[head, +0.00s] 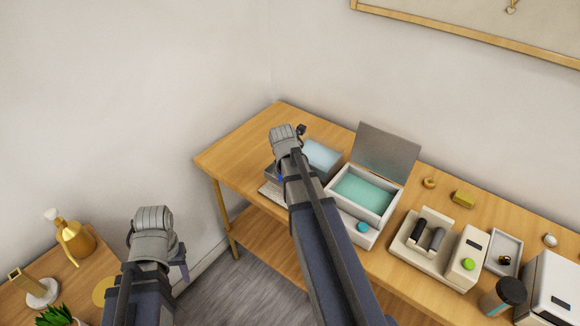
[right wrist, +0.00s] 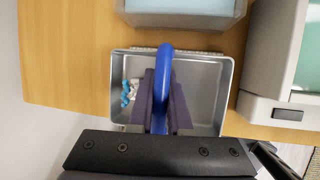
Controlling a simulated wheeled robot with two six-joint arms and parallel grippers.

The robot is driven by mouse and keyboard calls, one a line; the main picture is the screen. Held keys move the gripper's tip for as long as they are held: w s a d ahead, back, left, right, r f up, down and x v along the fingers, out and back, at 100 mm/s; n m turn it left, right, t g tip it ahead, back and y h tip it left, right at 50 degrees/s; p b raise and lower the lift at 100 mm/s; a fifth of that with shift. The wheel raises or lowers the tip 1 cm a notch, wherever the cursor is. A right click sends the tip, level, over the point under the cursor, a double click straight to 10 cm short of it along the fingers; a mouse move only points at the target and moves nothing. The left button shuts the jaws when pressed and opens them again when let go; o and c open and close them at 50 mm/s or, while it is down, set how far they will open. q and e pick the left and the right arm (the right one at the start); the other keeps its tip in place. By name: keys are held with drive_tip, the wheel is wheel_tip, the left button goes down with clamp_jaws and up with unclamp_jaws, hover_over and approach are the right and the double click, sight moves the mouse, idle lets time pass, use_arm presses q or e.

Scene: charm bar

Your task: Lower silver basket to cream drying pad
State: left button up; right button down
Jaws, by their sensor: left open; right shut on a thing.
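The silver basket (right wrist: 205,85) fills the middle of the right wrist view, with a blue handle (right wrist: 166,62) and small blue and white pieces (right wrist: 130,92) inside. My right gripper (right wrist: 163,100) is shut on that handle. In the head view my right arm hides most of the basket. The cream drying pad (head: 268,189) shows beside my arm on the table, and a thin strip of it shows past the basket's far rim in the wrist view. I cannot tell whether the basket touches the pad. My left gripper (head: 179,262) is open and empty, away from the table.
A pale blue-topped tank (head: 321,156) stands close beside the basket. An open-lidded cleaner (head: 385,207) with teal liquid stands to its right. Further right are a beige station (head: 420,262) and a dark-lidded jar (head: 503,297). The table's left end (head: 217,160) is bare.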

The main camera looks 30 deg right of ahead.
drive_tip(key=shift+f+b, duration=1.95)
drive_tip(key=shift+f, duration=0.05)
drive_tip(key=shift+f, duration=0.1)
drive_tip(key=shift+f+b, duration=0.9)
drive_tip(key=shift+b, duration=0.05)
drive_tip(key=c, duration=0.8)
unclamp_jaws()
drive_tip(key=shift+r, duration=0.15)
drive_tip(key=p+v, duration=0.7)
drive_tip(key=shift+s+a+r, duration=0.1)
drive_tip(key=shift+s+r, duration=0.05)
drive_tip(key=shift+r, duration=0.2)
drive_tip(key=shift+a+f, duration=0.1)
